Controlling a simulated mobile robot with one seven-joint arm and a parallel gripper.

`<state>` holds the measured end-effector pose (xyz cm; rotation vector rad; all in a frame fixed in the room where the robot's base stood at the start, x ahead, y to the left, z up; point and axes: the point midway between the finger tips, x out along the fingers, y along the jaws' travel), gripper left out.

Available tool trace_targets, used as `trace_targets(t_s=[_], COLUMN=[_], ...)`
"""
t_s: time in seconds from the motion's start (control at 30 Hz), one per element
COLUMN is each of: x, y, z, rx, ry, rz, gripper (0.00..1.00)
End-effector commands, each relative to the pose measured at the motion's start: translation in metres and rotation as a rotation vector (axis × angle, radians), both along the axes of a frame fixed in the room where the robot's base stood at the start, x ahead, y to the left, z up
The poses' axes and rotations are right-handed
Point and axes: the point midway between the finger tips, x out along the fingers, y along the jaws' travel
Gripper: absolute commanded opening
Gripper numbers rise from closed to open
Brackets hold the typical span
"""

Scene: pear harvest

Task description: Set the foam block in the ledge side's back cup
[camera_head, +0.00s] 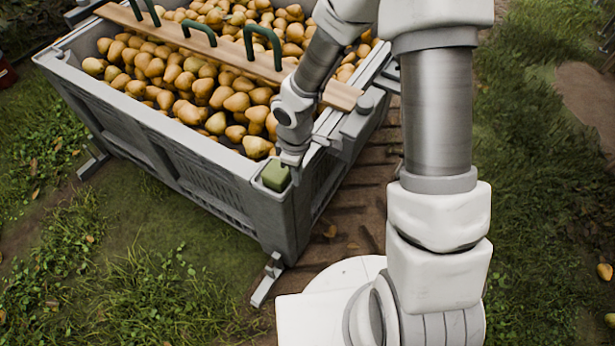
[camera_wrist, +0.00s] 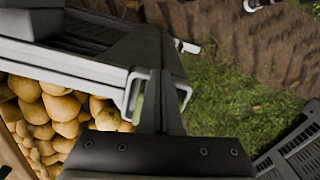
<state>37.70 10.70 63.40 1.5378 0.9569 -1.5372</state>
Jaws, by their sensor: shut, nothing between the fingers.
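The foam block (camera_head: 275,176) is a small green block at the near corner of the pear bin, on top of its rim. A thin strip of green (camera_wrist: 138,108) shows beside my fingers in the wrist view, mostly hidden. My gripper (camera_head: 290,160) is shut and empty, right by the block's upper right side in the head view. In the wrist view its dark fingers (camera_wrist: 167,118) point toward the bin corner. Whether they touch the block cannot be told. The cup under or around the block cannot be made out clearly.
The grey bin (camera_head: 170,150) is full of pears (camera_head: 215,92). A wooden plank (camera_head: 235,62) with several green handles lies across it. A grey rail (camera_head: 352,122) runs along the bin's right side, near my arm. Grass (camera_head: 150,290) lies open in front.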

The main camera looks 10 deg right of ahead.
Motion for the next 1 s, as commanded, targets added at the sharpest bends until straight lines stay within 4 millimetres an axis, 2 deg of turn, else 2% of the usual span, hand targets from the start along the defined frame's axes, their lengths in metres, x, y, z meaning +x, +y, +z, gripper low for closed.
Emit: trace_targets(t_s=[0.47, 0.7, 1.0], x=[0.003, 0.012, 0.013], y=[0.007, 0.026, 0.026], z=[0.001, 0.001, 0.001], rx=[0.000, 0.000, 0.001], ry=[0.000, 0.000, 0.000], rz=[0.000, 0.001, 0.000], gripper=[0.00, 0.00, 0.00])
